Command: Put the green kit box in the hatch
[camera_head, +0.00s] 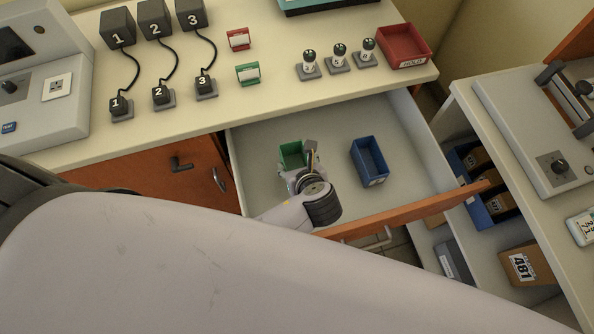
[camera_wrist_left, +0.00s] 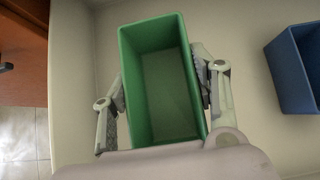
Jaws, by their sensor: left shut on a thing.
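The green kit box (camera_head: 291,152) is an open, empty rectangular box inside the pulled-out drawer. It fills the middle of the left wrist view (camera_wrist_left: 163,88). My left gripper (camera_head: 298,172) reaches down into the drawer and is shut on the box, with one finger on each long side, as the left wrist view shows (camera_wrist_left: 160,90). I cannot tell whether the box touches the drawer floor. My right gripper is not in view. I cannot make out a hatch for certain.
A blue box (camera_head: 369,161) stands in the open drawer (camera_head: 325,115), right of the green one. The drawer's orange front (camera_head: 405,212) faces my arm. A red tray (camera_head: 404,47) and several small devices stand on the counter above. Shelves with cartons (camera_head: 524,264) are at right.

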